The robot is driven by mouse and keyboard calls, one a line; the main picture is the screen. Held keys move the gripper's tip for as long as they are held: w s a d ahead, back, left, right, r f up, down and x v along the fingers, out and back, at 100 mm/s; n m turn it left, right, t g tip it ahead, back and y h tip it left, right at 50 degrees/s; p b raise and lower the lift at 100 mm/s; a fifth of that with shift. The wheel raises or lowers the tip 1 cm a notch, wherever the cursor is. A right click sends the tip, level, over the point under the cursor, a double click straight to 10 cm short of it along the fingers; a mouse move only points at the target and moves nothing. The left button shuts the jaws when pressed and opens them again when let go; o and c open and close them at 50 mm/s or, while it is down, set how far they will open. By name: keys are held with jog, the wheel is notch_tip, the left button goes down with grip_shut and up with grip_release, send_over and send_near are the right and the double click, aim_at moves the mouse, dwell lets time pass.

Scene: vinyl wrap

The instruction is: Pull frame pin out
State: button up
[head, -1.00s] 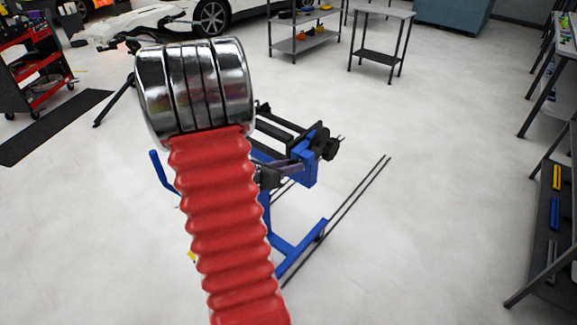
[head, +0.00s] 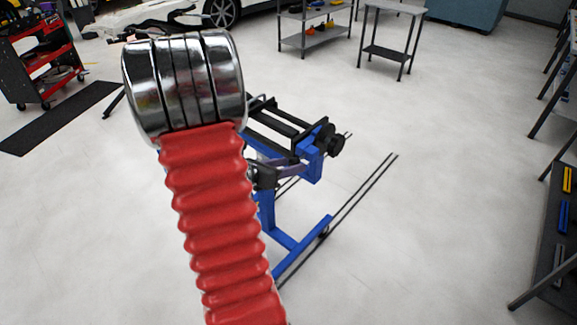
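A blue and black frame (head: 285,240) stands on the floor in the middle of the head view, with black rails and round black knobs (head: 328,140) at its upper right. I cannot make out the frame pin; it is hidden or too small to tell. My arm, with a red ribbed sleeve and a chrome joint, rises in front of the frame and covers its left part. My gripper does not show; a small dark and grey-purple part beside the sleeve, at the frame, cannot be told clearly.
A red tool cart (head: 42,60) and a black mat (head: 58,118) are at the left. A grey shelf (head: 315,48) and a small table (head: 390,12) stand at the back. Racks (head: 550,235) line the right edge. The floor right of the frame is clear.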

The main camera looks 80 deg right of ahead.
dwell(0.3)
jog(key=v, duration=1.3)
jog(key=shift+w+a, duration=0.2)
jog(key=shift+a, duration=0.1)
dwell(0.5)
